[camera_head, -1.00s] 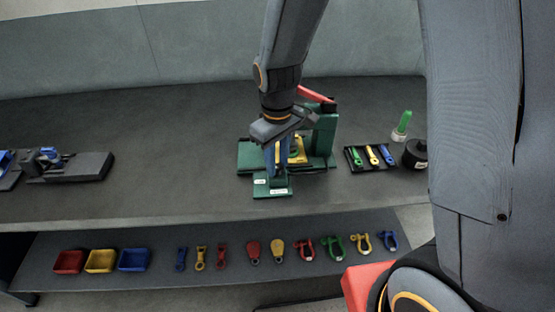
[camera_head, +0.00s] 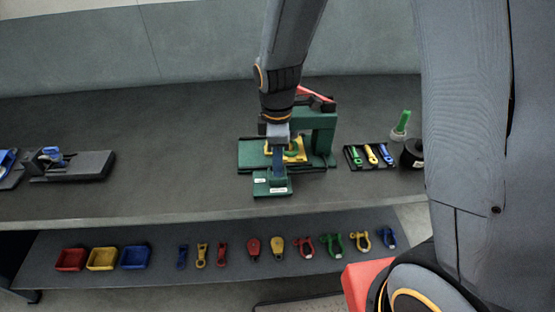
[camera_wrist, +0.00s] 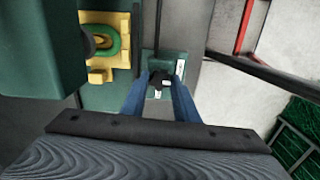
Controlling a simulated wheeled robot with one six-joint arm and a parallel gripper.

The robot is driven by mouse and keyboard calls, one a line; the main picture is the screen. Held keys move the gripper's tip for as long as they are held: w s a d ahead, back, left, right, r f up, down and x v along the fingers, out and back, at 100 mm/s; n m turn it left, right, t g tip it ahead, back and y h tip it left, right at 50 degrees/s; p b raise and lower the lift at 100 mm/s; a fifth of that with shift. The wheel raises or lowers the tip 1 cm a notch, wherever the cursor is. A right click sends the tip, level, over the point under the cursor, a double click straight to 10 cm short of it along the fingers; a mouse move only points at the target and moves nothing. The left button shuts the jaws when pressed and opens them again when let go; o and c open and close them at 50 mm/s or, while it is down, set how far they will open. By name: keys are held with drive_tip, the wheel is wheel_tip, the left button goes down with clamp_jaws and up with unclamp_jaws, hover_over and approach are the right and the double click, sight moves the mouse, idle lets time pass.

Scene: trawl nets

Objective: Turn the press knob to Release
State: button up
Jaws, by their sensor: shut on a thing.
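The green press (camera_head: 322,130) stands on the workbench, with a red lever at its top and a yellow fixture (camera_head: 297,154) holding a green ring on its bed. A green knob box (camera_head: 272,188) with small white labels sits at its front. In the wrist view the black knob (camera_wrist: 156,78) lies between the blue fingers of my gripper (camera_wrist: 159,88). My gripper (camera_head: 278,172) points down onto the box and is shut on the knob. A white mark shows beside the knob, but the label text is too small to read.
A black tray (camera_head: 354,162) with green, yellow and blue tools lies right of the press, beside a dark round container (camera_head: 412,154) and a green-handled item (camera_head: 401,124). A lower shelf holds coloured bins (camera_head: 101,259) and shackles.

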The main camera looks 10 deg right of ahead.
drive_tip(key=shift+w+r+n, duration=0.1)
drive_tip(key=shift+n, duration=0.4)
drive_tip(key=o, duration=1.1)
drive_tip(key=shift+c, duration=0.2)
drive_tip(key=shift+r+b, duration=1)
drive_tip(key=shift+r, duration=2.85)
drive_tip(key=s+d+f+m+b, duration=0.2)
drive_tip(key=d+m, duration=0.4)
drive_tip(key=m, duration=0.3)
drive_tip(key=s+d+f+m+t+b, duration=0.1)
drive_tip(key=s+d+f+m+b, duration=0.1)
drive_tip(key=s+d+m, duration=0.3)
drive_tip(key=d+f+m, duration=0.1)
drive_tip(key=m, duration=0.2)
drive_tip(key=shift+d+f+m, duration=0.2)
drive_tip(key=shift+d+m, duration=0.15)
drive_tip(key=shift+m, duration=0.05)
